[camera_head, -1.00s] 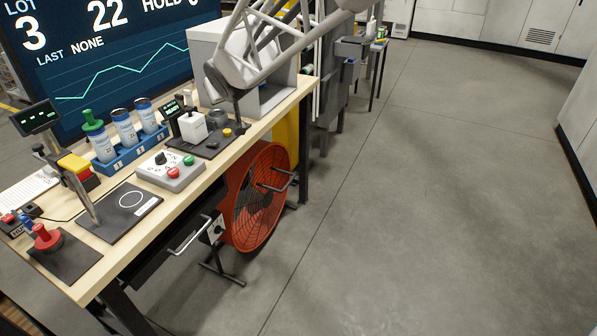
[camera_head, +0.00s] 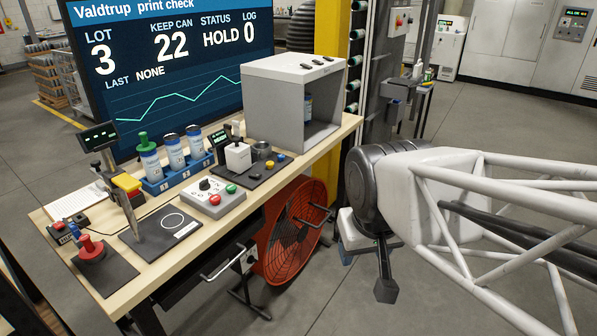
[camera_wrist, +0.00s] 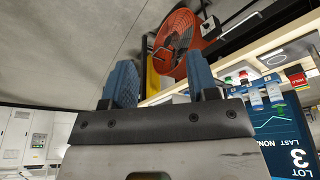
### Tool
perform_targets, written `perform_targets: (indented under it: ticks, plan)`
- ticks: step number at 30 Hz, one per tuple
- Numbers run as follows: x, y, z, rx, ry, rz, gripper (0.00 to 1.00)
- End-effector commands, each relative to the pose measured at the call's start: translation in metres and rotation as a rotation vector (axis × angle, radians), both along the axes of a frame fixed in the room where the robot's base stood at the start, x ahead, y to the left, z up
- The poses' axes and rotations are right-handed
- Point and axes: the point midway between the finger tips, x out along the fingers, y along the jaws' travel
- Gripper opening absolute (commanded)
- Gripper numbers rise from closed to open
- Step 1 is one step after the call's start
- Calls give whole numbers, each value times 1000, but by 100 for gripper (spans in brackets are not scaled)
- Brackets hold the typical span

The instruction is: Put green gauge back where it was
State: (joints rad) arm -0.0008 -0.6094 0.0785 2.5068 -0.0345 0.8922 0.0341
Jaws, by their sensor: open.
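The green gauge (camera_head: 144,142) sits upright on top of the leftmost can (camera_head: 151,165) in a blue rack (camera_head: 180,180) on the bench in the head view. A red-knobbed gauge (camera_head: 89,246) stands on a dark pad at the bench's near left corner. A dark mat with a white circle (camera_head: 172,221) lies right of it. My gripper (camera_wrist: 160,80) shows in the wrist view with its two blue fingers apart and nothing between them. In the head view my arm is off the bench's right side, well away from the green gauge.
A grey open-fronted box (camera_head: 292,98) with a can inside stands at the bench's far end. A button box (camera_head: 213,198) and a dark fixture plate (camera_head: 250,175) lie between. A large screen (camera_head: 165,70) stands behind. A red fan (camera_head: 297,230) is below the bench.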

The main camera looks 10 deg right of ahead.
Motion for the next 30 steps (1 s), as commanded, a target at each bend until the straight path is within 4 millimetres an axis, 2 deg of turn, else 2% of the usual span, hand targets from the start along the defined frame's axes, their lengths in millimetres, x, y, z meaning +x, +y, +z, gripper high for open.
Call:
perform_targets:
  ticks: [3,8,23,30]
  plan:
    - [-17,0,-4,13,30,-2,54]
    - [-24,1,-7,18,44,-3,54]
    - [-22,1,-6,22,43,-4,52]
    - [-3,16,-1,95,54,-40,52]
